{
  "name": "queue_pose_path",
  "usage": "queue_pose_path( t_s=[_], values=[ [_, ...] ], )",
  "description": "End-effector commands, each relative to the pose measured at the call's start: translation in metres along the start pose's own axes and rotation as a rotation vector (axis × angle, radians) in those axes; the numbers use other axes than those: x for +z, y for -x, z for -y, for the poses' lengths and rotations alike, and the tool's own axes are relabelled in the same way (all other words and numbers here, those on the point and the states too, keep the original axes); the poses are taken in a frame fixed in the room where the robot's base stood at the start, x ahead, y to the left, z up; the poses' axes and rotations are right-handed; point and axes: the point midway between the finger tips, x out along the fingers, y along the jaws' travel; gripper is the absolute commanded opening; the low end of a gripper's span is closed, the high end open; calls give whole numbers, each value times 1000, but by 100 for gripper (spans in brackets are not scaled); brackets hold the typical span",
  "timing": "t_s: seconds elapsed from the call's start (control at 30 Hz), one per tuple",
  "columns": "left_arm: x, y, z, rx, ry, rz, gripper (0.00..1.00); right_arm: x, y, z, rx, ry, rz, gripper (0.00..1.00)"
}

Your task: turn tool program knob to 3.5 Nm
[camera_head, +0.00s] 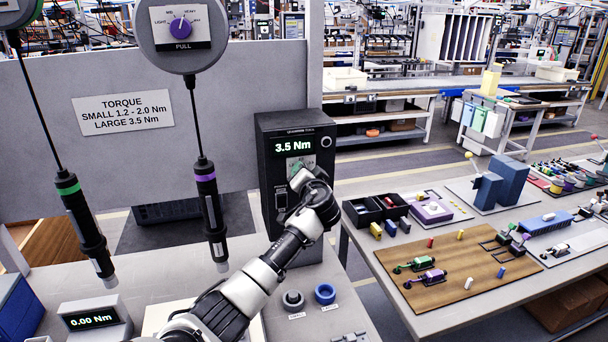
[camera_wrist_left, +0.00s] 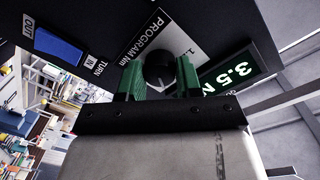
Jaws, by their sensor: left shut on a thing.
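A dark controller box (camera_head: 262,190) stands on the bench. Its display (camera_head: 293,147) reads 3.5 Nm. The display also shows in the left wrist view (camera_wrist_left: 232,74), partly cut off behind a finger. A round black program knob (camera_wrist_left: 158,68) sits on the box's panel, beside a white label reading PROGRAM Nm (camera_wrist_left: 156,35). My left gripper (camera_wrist_left: 160,80) has its green fingers shut on the knob, one on each side. In the head view my left gripper (camera_head: 298,172) covers the knob. My right gripper is not in view.
Two screwdrivers, green-banded (camera_head: 85,225) and purple-banded (camera_head: 211,205), hang left of the box. A small meter (camera_head: 95,318) reads 0.00 Nm. Two sockets, grey (camera_head: 293,300) and blue (camera_head: 325,293), sit in front of the box. A parts table (camera_head: 440,300) is at right.

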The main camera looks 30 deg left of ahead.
Motion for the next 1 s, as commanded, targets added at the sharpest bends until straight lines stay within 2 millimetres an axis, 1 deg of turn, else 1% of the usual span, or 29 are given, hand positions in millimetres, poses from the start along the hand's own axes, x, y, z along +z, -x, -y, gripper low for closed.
queue_pose_path(
  t_s=[0.3,0.5,0.73,1.0],
  values=[
    [-2,0,0,4,-275,13,11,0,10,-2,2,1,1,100],
    [-1,0,0,5,-400,20,11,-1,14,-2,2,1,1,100],
    [-1,0,0,6,-485,23,11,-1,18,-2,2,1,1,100],
    [-1,0,-1,6,-516,25,11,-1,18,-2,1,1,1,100]
  ],
)
